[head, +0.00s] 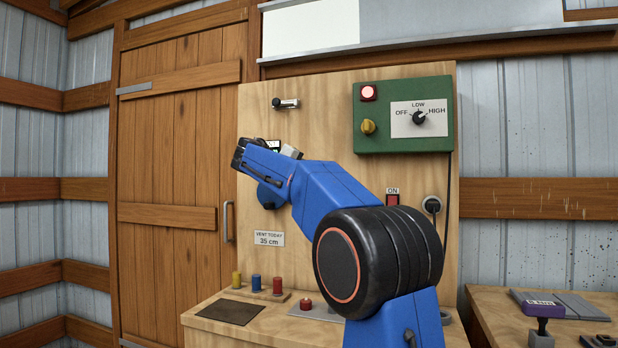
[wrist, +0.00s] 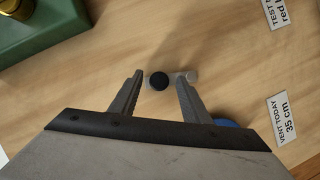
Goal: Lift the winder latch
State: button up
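In the wrist view a small fitting on the plywood board shows a round black knob (wrist: 159,81) and a short pale metal end; it looks like the winder latch, though I cannot be sure. My gripper (wrist: 160,86) is open, with one finger on each side of the knob. The right fingertip overlaps the metal part; I cannot tell whether it touches. A blue piece (wrist: 226,123) shows behind the right finger. In the head view my blue arm reaches to the board and hides this fitting.
A green switch box (head: 405,145) juts from the board at the upper right. Another small black-and-silver fitting (head: 287,103) sits higher on the board. A vent label (head: 269,239) is below my gripper. Coloured pegs (head: 256,283) stand on the ledge.

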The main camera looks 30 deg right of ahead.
jog(key=v, duration=1.7)
jog(key=shift+a, duration=0.2)
jog(key=shift+s, duration=0.1)
jog(key=s+f+n+y, duration=0.2)
jog(key=s+f+y, duration=0.2)
jog(key=s+f, duration=0.55)
jog(key=s+f+n+y, duration=0.1)
jog(key=s+f+y, duration=0.35)
jog(key=f, duration=0.85)
jog(key=s+a+f+y, duration=0.3)
jog(key=s+a+f, duration=0.2)
jog(key=s+f, duration=0.7)
jog(key=s+a+f+m+y, duration=0.1)
jog(key=s+a+f+y, duration=0.2)
jog(key=s+f, duration=1)
notch_tip(320, 180, down, 6)
jog(key=shift+a+r, duration=0.1)
jog(key=shift+a, duration=1.1)
